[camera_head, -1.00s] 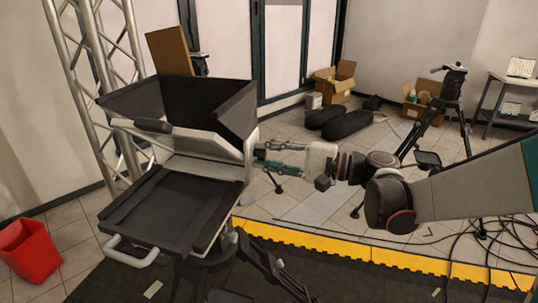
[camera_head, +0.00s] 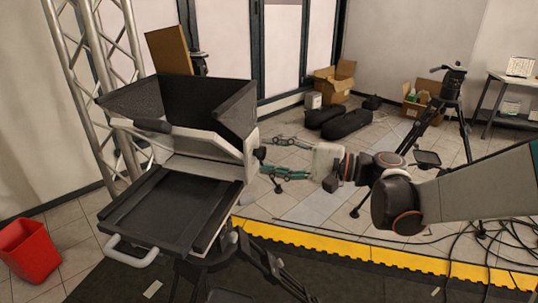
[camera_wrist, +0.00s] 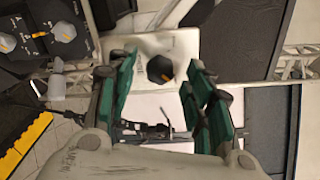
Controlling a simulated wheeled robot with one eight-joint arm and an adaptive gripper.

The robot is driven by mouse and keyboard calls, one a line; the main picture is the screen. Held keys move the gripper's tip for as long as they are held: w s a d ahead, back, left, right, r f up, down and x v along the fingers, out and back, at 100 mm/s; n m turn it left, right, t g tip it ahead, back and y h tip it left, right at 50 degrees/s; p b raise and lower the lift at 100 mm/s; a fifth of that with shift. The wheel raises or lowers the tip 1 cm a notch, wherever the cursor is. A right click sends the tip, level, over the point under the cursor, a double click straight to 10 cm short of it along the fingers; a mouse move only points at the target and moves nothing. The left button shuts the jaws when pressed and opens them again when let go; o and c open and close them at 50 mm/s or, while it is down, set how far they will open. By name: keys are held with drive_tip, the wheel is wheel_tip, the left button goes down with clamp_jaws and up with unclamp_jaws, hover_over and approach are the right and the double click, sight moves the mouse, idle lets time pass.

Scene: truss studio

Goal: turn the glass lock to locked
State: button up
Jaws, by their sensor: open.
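The glass lock (camera_wrist: 156,66) is a black knob with an orange mark on a pale side plate, in the wrist view. The mark points to the lower right there. Nothing is held.
White knobs with orange marks (camera_wrist: 62,30) sit on a dark panel at upper left of the wrist view. A dark tray (camera_head: 165,207) with a white handle (camera_head: 130,255) extends below the hood. A red bin (camera_head: 28,252) stands left, a metal truss (camera_head: 95,90) behind. Cables (camera_head: 500,245) lie right.

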drive_tip(key=v, duration=1)
drive_tip(key=shift+d, duration=0.2)
drive_tip(key=shift+s, duration=0.1)
